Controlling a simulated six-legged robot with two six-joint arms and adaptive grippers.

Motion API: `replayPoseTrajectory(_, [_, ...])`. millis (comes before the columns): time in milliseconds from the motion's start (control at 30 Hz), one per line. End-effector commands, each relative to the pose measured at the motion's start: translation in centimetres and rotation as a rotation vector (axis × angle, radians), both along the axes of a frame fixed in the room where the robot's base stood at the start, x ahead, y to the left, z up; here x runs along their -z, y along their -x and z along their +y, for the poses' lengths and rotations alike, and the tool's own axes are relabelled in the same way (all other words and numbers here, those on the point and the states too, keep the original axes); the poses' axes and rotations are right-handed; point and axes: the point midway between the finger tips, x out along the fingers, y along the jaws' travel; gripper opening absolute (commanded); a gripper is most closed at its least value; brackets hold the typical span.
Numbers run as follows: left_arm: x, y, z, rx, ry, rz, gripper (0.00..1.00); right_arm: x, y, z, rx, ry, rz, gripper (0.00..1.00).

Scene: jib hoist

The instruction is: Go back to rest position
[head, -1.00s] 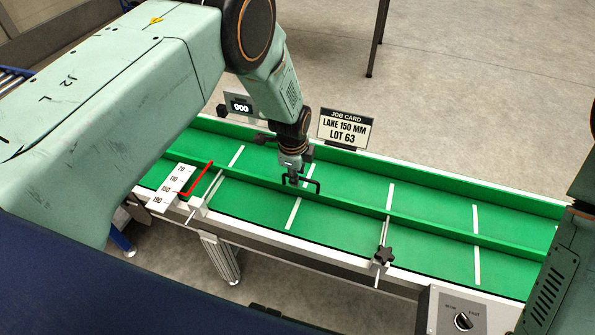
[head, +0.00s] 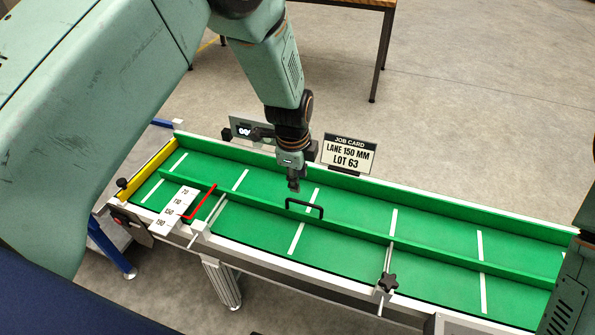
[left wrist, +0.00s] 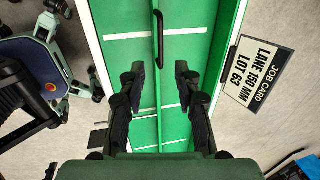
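My left gripper (head: 293,186) hangs over the green conveyor (head: 350,219), a little above and behind the black handle (head: 319,211) on the lane's long green guide rail (head: 430,249). The left wrist view shows its two black fingers spread apart with nothing between them (left wrist: 160,70). In that view the handle (left wrist: 159,35) lies beyond the fingertips, clear of them. My right gripper does not show; only part of my right arm is at the right edge of the head view.
A job card (head: 348,155) reading "LANE 150 MM LOT 63" stands at the conveyor's far edge, beside a small display (head: 247,130). A white scale (head: 174,211) with a red pointer (head: 204,207) is at left. A black star knob (head: 388,283) sits at the near edge.

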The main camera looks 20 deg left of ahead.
Motion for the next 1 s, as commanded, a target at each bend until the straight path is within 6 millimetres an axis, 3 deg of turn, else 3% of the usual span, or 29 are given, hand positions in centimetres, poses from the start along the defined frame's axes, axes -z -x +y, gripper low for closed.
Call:
replayPoseTrajectory(200, [-1.5, 0.4, 0.0, 0.0, 0.0, 0.001, 0.33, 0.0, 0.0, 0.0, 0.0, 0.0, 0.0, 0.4])
replayPoseTrajectory(733, [-1.6, 0.4, 0.0, -0.012, 0.002, 0.001, 0.33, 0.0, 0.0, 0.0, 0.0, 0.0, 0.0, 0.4])
replayPoseTrajectory(867, [-1.8, -0.5, 0.0, -0.128, 0.027, -0.039, 0.33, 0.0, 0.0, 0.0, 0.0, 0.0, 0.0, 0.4])
replayPoseTrajectory(1000, [-1.3, -0.9, 0.6, -0.377, 0.084, -0.127, 0.33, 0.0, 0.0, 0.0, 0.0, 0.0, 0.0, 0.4])
